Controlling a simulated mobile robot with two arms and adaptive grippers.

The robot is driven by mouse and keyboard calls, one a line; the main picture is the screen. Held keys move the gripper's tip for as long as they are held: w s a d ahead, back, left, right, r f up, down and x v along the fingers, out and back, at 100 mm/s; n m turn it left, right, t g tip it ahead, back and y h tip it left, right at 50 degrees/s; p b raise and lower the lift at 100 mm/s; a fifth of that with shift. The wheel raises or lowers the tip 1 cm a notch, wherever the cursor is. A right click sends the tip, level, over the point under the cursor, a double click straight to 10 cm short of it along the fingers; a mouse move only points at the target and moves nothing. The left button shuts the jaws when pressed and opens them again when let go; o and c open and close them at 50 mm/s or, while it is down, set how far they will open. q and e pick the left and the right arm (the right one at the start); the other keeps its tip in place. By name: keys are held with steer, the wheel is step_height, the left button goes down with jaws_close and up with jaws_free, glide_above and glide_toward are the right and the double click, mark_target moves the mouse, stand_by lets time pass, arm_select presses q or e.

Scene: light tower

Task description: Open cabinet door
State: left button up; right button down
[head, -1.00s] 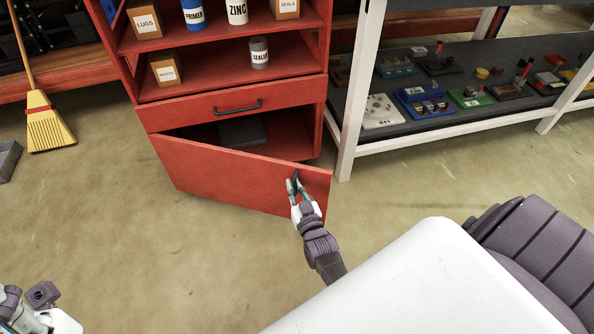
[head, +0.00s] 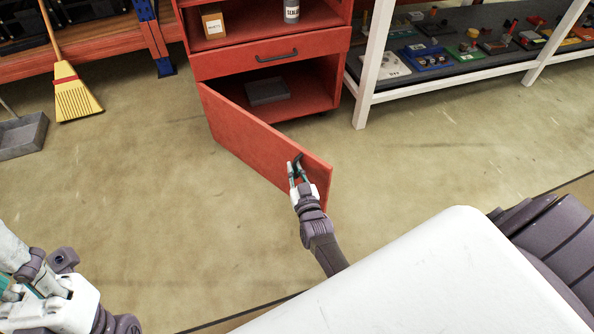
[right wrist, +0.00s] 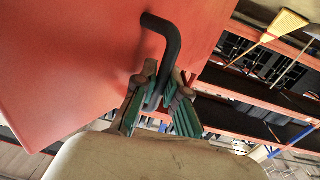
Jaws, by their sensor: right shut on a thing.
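The red cabinet (head: 345,72) stands at the top middle of the head view. Its lower door (head: 257,137) is hinged on the left and swung partly open, so the inside of the lower compartment shows, with a dark flat box (head: 267,91) in it. My right gripper (head: 298,167) is at the door's free edge, shut on the black door handle. In the right wrist view the handle (right wrist: 172,45) runs down between the green-padded fingers (right wrist: 158,108). My left gripper (head: 30,285) is at the lower left, away from the cabinet; its fingers are not clear.
A closed drawer with a black handle (head: 277,55) sits above the door. A white-framed shelf (head: 361,108) with several small items stands to the right. A yellow broom (head: 76,98) and a grey dustpan (head: 22,137) are at the left. The floor before the door is clear.

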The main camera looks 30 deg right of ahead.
stand_by(0.3)
steer(key=c, duration=1.2)
jaws_free()
steer(key=shift+a, duration=0.1)
steer(key=v, duration=0.7)
steer(key=shift+s, duration=0.2)
